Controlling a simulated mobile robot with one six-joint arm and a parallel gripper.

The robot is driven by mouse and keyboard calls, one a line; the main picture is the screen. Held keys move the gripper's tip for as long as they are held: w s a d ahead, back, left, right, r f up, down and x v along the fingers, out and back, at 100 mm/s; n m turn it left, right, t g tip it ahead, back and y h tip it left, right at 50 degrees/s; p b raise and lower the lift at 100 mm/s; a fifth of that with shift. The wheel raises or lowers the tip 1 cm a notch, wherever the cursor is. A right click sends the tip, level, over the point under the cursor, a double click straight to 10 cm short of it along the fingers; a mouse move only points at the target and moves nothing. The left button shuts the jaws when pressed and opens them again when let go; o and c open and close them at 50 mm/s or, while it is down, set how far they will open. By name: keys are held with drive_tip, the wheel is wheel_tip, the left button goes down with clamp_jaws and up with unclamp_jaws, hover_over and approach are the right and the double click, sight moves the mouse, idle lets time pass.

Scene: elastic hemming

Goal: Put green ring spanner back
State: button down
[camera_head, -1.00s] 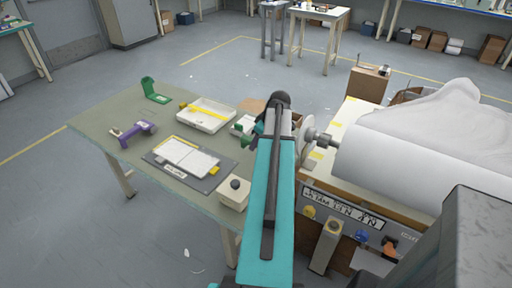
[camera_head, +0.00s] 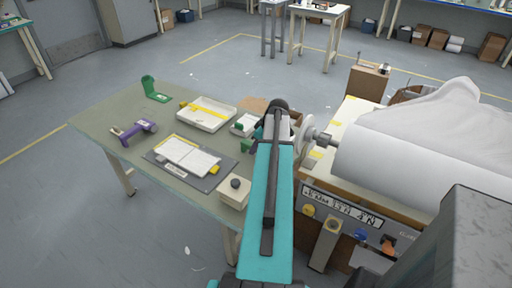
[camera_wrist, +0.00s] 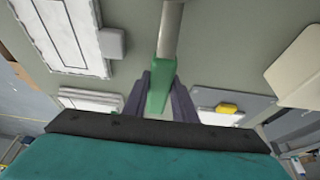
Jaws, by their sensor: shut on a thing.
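In the wrist view my gripper (camera_wrist: 160,88) is shut on the green part of a tool, taken as the green ring spanner (camera_wrist: 160,92). Its grey shaft runs away from the jaws to the top edge, over the grey-green table top. The far end is out of the picture, so no ring shows. In the head view my teal arm hides the gripper and most of the tool. A small green piece (camera_head: 247,146) shows just left of the arm; I cannot tell if it is the same tool.
The table (camera_head: 105,113) carries a green bracket (camera_head: 154,91), a purple tool (camera_head: 134,132), a white tray (camera_head: 193,118), an open booklet on a grey board (camera_head: 215,183) and a cream box with a dark knob (camera_head: 232,197). A machine with a white roll (camera_head: 395,160) stands close on the right.

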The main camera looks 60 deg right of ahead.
drive_tip(key=shift+f, duration=0.2)
drive_tip(key=c, duration=1.5)
unclamp_jaws()
drive_tip(key=shift+o, duration=0.2)
drive_tip(key=shift+r, duration=0.2)
drive_tip(key=shift+r+p, duration=0.15)
drive_tip(key=shift+p, duration=0.15)
drive_tip(key=shift+b+v, duration=1.1)
drive_tip(key=shift+v, duration=1.5)
drive_tip(key=b+v, duration=0.1)
drive_tip(key=v, duration=0.7)
drive_tip(key=shift+r, duration=0.25)
drive_tip(key=shift+s, duration=0.1)
